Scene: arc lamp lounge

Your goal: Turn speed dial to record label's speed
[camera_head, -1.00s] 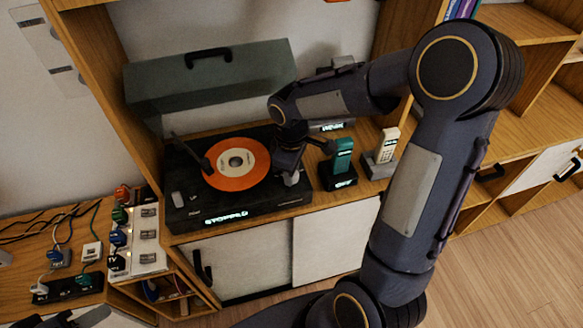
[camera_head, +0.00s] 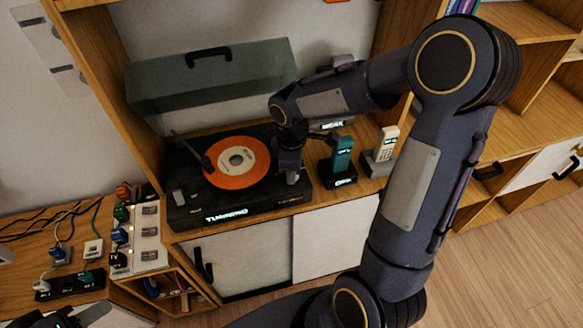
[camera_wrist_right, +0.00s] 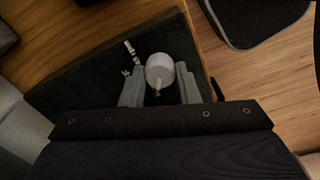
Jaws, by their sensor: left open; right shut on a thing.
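The turntable (camera_head: 240,208) stands on the wooden cabinet, its lid raised behind it. An orange record (camera_head: 258,172) with a pale centre label lies on the platter; the label's print is too small to read. A lit display (camera_head: 226,215) on the front edge shows blurred text. My right gripper (camera_head: 291,174) points down at the deck's right corner, partly hiding it. In the right wrist view, its fingers (camera_wrist_right: 161,92) are shut on a round pale dial (camera_wrist_right: 160,68) on the dark deck. My left gripper (camera_head: 72,318) is open, cut off at the bottom left edge.
A green handset (camera_head: 342,155) and a cream handset (camera_head: 386,143) stand on docks close right of my right gripper. The raised lid (camera_head: 215,85) is behind. Plugs, cables and a switch panel (camera_head: 148,235) lie at left.

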